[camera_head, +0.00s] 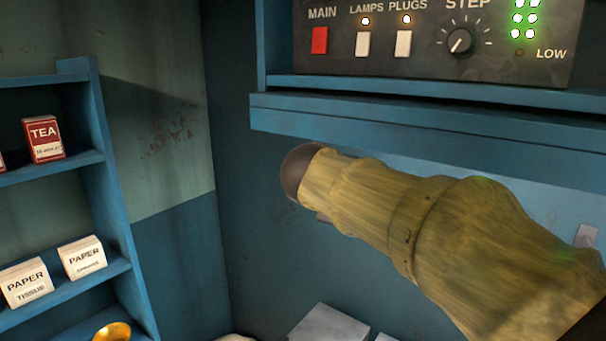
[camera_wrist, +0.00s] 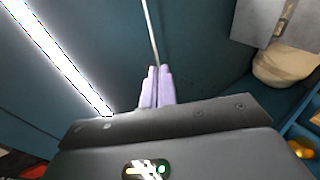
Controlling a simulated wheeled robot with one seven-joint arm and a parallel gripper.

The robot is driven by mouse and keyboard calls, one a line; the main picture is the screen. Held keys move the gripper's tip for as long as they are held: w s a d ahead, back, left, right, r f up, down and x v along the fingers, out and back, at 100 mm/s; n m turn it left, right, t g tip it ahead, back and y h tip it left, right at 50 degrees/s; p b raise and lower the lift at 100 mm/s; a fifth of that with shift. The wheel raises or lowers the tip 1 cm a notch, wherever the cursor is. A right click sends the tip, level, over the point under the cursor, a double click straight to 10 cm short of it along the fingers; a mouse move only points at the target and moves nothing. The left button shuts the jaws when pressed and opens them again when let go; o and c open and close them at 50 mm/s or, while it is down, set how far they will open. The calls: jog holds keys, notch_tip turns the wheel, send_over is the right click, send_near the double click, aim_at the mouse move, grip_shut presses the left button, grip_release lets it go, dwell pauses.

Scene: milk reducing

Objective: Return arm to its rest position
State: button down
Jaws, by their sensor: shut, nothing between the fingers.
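My arm (camera_head: 390,215) crosses the head view from the lower right toward the middle, in a yellowish-brown covering with a dark rounded end (camera_head: 297,170). It is raised below the blue ledge. The gripper fingers cannot be made out in the head view. In the wrist view my gripper (camera_wrist: 157,74) shows as two pale lavender fingers side by side, shut with nothing between them. A thin light-coloured line runs up from behind the fingertips against the dark teal surface.
A control panel (camera_head: 430,40) sits above the blue ledge (camera_head: 400,120), close over the arm. A blue shelf (camera_head: 108,190) at left holds a tea box (camera_head: 43,138), paper boxes (camera_head: 82,257) and a golden object (camera_head: 112,332). A pale box (camera_head: 328,325) stands below the arm.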

jog(key=s+d+f+m+g+y, duration=0.2)
jog(key=s+f+m, duration=0.2)
jog(key=f, duration=0.7)
jog(key=s+d+f+m+g+y+b, duration=0.1)
jog(key=s+d+f+m+g, duration=0.1)
jog(key=s+f, duration=0.6)
jog(key=s+d+f+m+g+y+b, duration=0.1)
jog(key=s+f+m+g, duration=0.3)
jog(key=f, duration=1.2)
jog(key=shift+s+d+f+m+y, duration=0.15)
jog(key=shift+s+d+m+y, duration=0.25)
jog(key=shift+s+m+y, duration=0.55)
jog(key=shift+s, duration=0.25)
